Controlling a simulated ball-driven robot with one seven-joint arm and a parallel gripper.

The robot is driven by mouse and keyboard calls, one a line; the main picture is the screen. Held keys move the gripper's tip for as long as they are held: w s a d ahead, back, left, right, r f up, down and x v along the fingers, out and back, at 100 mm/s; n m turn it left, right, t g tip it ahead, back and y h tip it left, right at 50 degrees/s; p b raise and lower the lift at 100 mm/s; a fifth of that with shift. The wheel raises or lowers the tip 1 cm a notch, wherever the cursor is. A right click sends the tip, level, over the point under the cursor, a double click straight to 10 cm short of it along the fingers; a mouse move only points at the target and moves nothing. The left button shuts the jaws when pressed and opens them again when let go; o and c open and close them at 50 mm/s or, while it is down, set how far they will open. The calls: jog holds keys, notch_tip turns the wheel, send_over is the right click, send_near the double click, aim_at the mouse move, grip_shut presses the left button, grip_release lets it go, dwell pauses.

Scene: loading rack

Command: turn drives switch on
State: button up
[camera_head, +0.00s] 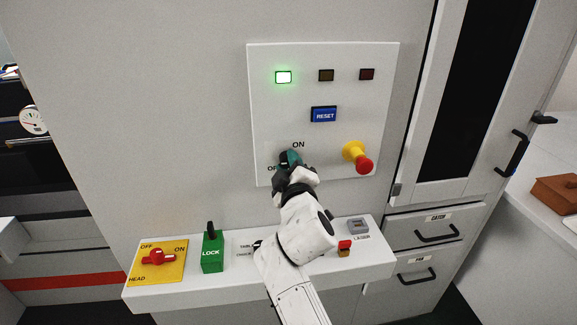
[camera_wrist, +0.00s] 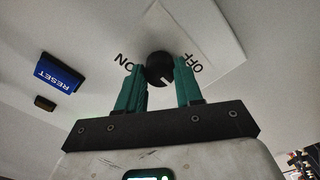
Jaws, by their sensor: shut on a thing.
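The drives switch is a round black knob (camera_wrist: 159,66) low on the white control panel (camera_head: 270,120). In the wrist view it sits between the two teal fingers of my gripper (camera_wrist: 158,77), which is shut on it. A short pale mark shows on the knob's face. ON is printed beside the left finger and OFF beside the right finger in that view. In the head view my gripper (camera_head: 290,158) covers most of the switch, with ON above it and OFF to its lower left, partly hidden.
A lit green lamp (camera_head: 283,77) and two dark lamps top the panel. A blue RESET button (camera_head: 323,114) and a red emergency knob (camera_head: 362,162) are near. Below, a shelf (camera_head: 220,288) carries a red switch (camera_head: 158,257) and a green LOCK block (camera_head: 212,253).

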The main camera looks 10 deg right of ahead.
jog(key=shift+f+b, duration=0.15)
jog(key=shift+b, duration=0.15)
jog(key=m+b, duration=0.3)
jog(key=shift+f, duration=0.15)
jog(key=m+b, duration=0.5)
jog(key=shift+m, duration=0.3)
jog(key=m+b, duration=0.3)
jog(key=m, duration=0.1)
jog(key=shift+r+m+b, duration=0.2)
jog(key=shift+m+b, duration=1.45)
jog(key=shift+m, duration=1.05)
jog(key=o, duration=1)
jog(key=shift+r, duration=0.1)
jog(key=shift+o, duration=0.2)
jog(key=shift+s, duration=0.15)
